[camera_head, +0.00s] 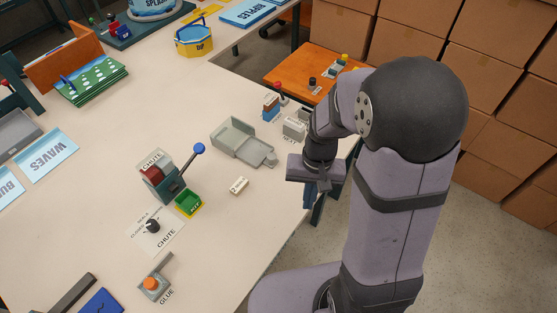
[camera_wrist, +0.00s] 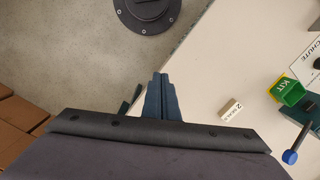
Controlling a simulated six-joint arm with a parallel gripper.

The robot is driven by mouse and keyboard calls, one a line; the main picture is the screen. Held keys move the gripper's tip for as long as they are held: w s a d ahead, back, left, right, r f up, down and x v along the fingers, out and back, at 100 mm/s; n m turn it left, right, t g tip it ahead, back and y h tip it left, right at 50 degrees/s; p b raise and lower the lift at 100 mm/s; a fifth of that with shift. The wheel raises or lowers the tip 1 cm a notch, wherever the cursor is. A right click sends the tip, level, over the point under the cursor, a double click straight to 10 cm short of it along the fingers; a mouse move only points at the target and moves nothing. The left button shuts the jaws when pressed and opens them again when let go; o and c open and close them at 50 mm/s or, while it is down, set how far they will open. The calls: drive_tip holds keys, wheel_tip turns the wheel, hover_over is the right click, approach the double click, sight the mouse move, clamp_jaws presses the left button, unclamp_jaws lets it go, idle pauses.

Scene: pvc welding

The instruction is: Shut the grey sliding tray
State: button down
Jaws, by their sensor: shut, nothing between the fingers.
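The grey sliding tray (camera_head: 258,153) sticks out of its light grey housing (camera_head: 233,133) on the table, toward the lower right, with a small tab at its outer end. It stands open in the head view. The wrist view does not show it. My gripper (camera_wrist: 160,76) is shut and empty, its dark blue fingers pressed together. In the head view my gripper hangs by the table's right edge, to the right of the tray and apart from it. The fingertips are hard to make out there.
A small white label block (camera_head: 239,185) lies in front of the tray. A green kit bin (camera_head: 188,203) and a chute lever with a blue knob (camera_head: 199,148) stand to its left. A white block (camera_head: 294,129) and a red-knobbed lever (camera_head: 278,86) stand behind, near the table edge.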

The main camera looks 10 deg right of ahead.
drive_tip(key=w+r+m+t, duration=0.1)
drive_tip(key=w+m, duration=0.5)
drive_tip(key=m, duration=0.7)
drive_tip(key=w+a+r+m+t, duration=0.1)
drive_tip(key=w+m, duration=0.5)
drive_tip(key=m, duration=0.7)
drive_tip(key=shift+w+r+m+t+y, duration=0.35)
drive_tip(key=shift+r+m+t+y, duration=0.05)
drive_tip(key=shift+r+t, duration=0.3)
drive_tip(key=shift+a+f, duration=0.1)
drive_tip(key=shift+a, duration=0.05)
drive_tip(key=x, duration=0.9)
drive_tip(key=shift+f, duration=0.15)
drive_tip(key=shift+w+a+f+p, duration=0.1)
drive_tip(key=shift+w+a+p, duration=0.25)
drive_tip(key=shift+w, duration=0.25)
drive_tip(key=shift+w+a+f+p, duration=0.1)
drive_tip(key=shift+w+a+p, duration=0.1)
drive_tip(key=shift+w+a, duration=0.45)
drive_tip(key=shift+w, duration=0.55)
